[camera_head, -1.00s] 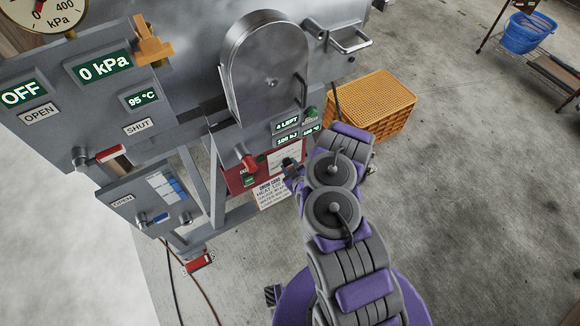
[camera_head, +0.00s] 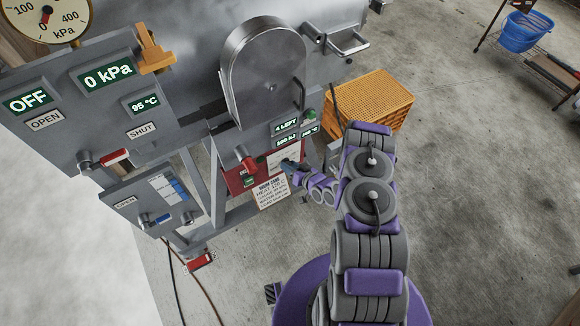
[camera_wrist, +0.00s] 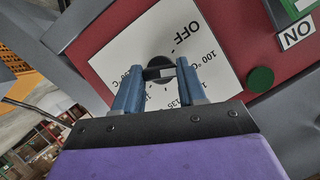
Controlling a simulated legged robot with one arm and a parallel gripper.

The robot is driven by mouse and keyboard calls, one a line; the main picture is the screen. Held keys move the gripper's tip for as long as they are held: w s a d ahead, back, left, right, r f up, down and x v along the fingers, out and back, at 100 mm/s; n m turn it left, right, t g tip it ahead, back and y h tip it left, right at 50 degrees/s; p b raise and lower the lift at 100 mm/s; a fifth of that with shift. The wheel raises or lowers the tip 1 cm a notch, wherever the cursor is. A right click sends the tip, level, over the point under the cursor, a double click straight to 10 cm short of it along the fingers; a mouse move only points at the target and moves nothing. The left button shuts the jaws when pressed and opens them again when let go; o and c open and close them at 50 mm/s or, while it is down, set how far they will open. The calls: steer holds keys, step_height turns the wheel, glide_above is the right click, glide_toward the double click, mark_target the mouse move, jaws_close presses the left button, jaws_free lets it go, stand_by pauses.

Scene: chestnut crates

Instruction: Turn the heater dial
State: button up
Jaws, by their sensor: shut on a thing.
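The heater dial (camera_wrist: 160,88) is a dark round knob with a bar handle, in the middle of a white scale plate (camera_wrist: 213,62) on a red panel. The plate reads OFF, 100 °C and 135, with another number partly covered. My gripper (camera_wrist: 160,74) is shut on the dial, with one blue finger on each side of the bar. In the head view my gripper (camera_head: 291,167) reaches the red panel (camera_head: 236,180) beside the white plate; the dial itself is hidden there.
A green button (camera_wrist: 260,79) and an ON label (camera_wrist: 297,35) sit close by on the red panel. Small displays (camera_head: 286,126) are above, one reading 4 LEFT. An orange crate (camera_head: 371,98) stands on the floor to the right.

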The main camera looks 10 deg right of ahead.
steer(key=shift+w+d+f+m+y+b, duration=0.15)
steer(key=shift+m+y+b, duration=0.55)
steer(key=shift+m, duration=0.75)
steer(key=shift+s+d+f+m+y+b, duration=0.15)
steer(key=shift+m+y+b, duration=0.25)
steer(key=shift+m+y, duration=0.85)
steer(key=shift+w+m, duration=0.1)
steer(key=shift+m, duration=0.3)
steer(key=o, duration=1.1)
steer(key=shift+c, duration=0.2)
steer(key=p+v, duration=0.3)
steer(key=v, duration=1.4)
steer(key=shift+s+p, duration=0.3)
